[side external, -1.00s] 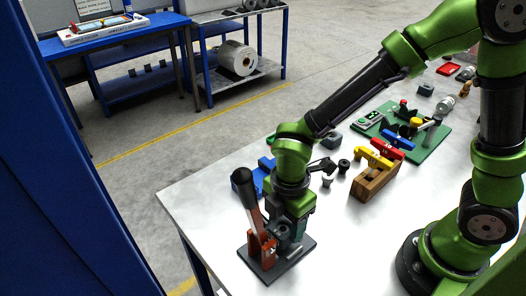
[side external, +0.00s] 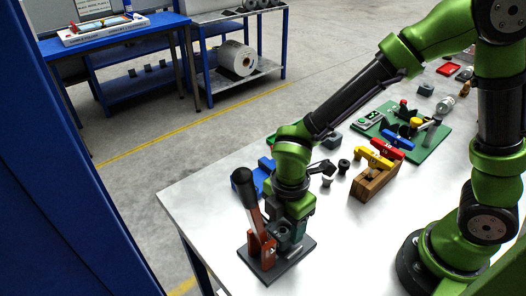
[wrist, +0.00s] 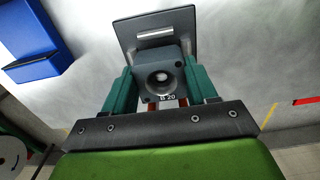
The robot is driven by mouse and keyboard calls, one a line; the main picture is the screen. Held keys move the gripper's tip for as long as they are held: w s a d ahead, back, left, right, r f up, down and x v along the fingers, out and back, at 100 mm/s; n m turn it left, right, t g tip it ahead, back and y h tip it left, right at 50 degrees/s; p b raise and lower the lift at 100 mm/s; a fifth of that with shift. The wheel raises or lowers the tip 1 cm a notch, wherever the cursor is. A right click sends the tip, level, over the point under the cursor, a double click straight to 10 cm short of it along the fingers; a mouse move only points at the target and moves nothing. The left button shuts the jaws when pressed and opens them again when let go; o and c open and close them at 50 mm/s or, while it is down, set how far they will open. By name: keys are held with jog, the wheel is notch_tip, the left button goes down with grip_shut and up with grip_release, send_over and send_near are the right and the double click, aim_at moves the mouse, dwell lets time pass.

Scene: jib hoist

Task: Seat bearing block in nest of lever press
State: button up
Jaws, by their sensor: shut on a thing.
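The bearing block (wrist: 163,70) is grey with a round bore and the label "B 20"; it sits between the teal fingers of my gripper (wrist: 161,88), which is shut on it. The lever press has a dark base plate (side external: 291,262), an orange-red frame (side external: 262,246) and a lever with a black handle (side external: 245,188) standing up and leaning. My gripper (side external: 291,237) is low over the base plate, right beside the frame. The base plate also shows beyond the block in the wrist view (wrist: 188,23). The nest is hidden, so I cannot tell whether the block touches it.
A blue bin (side external: 262,178) stands behind the press. Small black and white parts (side external: 327,181), a wooden block with a yellow top (side external: 373,183) and a green board (side external: 431,150) lie farther right. The tabletop left of the press is clear.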

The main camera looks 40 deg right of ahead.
jog(key=shift+f, duration=1.2)
dwell(0.6)
jog(key=o, duration=1.5)
jog(key=shift+r, duration=3.5)
